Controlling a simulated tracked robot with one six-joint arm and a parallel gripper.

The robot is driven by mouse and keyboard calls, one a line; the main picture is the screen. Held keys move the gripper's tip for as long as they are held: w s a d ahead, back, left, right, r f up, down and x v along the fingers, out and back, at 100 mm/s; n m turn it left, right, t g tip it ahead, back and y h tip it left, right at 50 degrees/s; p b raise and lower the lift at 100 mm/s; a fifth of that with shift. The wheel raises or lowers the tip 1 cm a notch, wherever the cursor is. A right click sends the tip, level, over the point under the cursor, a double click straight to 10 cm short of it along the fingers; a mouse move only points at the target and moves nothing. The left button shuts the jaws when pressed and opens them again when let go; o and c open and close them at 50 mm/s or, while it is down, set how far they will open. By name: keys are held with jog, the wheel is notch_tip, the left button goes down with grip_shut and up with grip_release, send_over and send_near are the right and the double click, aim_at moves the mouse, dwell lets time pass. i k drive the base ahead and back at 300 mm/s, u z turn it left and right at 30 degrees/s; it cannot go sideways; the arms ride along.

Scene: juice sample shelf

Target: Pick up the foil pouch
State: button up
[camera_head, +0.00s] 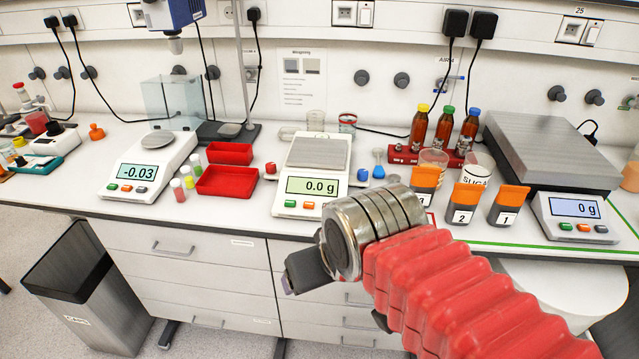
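I cannot clearly pick out a foil pouch. Three dark packets with orange tops stand in a row at the right of the bench: a left one (424,181), one marked 2 (464,212) and one marked 1 (507,214). I cannot tell whether any is foil. My gripper (303,272) is a dark block at the end of my red-sleeved arm, in front of the drawers and left of the packets. Its fingertips are mostly hidden by my metal wrist, so its opening does not show.
A balance (314,190) reading 0.0 g stands mid-bench, another (150,170) at left and a large scale (565,207) at right. A red rack (402,154) with brown bottles, beakers and a white tub (477,182) stand close behind the packets. Red trays (227,182) lie between the balances.

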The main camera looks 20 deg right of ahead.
aim_at(425, 181)
jog(key=z, duration=1.25)
